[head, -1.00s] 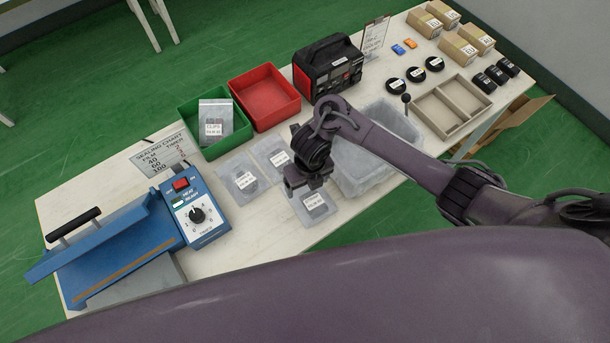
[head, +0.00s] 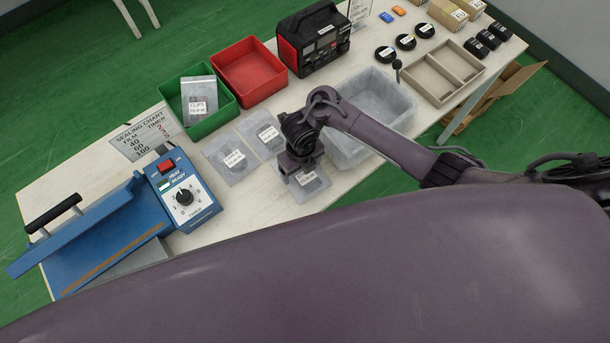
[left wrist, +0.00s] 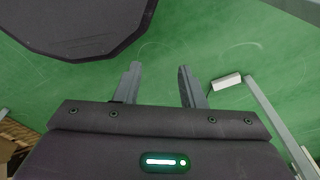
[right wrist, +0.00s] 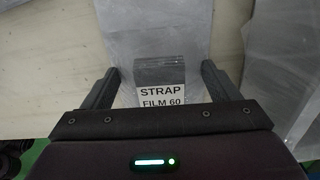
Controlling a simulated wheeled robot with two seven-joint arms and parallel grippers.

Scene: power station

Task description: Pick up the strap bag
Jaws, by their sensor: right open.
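The strap bag (right wrist: 160,40) is a clear film bag with a dark block inside and a white label reading "STRAP FILM 60". It lies on the table, and it also shows in the head view (head: 309,185), partly under my right gripper. My right gripper (right wrist: 160,78) is open, with its fingers on either side of the bag's dark block. I cannot tell whether the fingers touch it. In the head view the right gripper (head: 298,168) points down over the bag. My left gripper (left wrist: 158,75) is open and empty above the green floor.
Two similar labelled bags (head: 231,159) (head: 267,135) lie to the left. A blue sealer (head: 185,197) stands further left. Behind are a green bin (head: 222,118) with a clips bag, and a red bin (head: 250,72). A clear grey tray (head: 378,100) sits close on the right.

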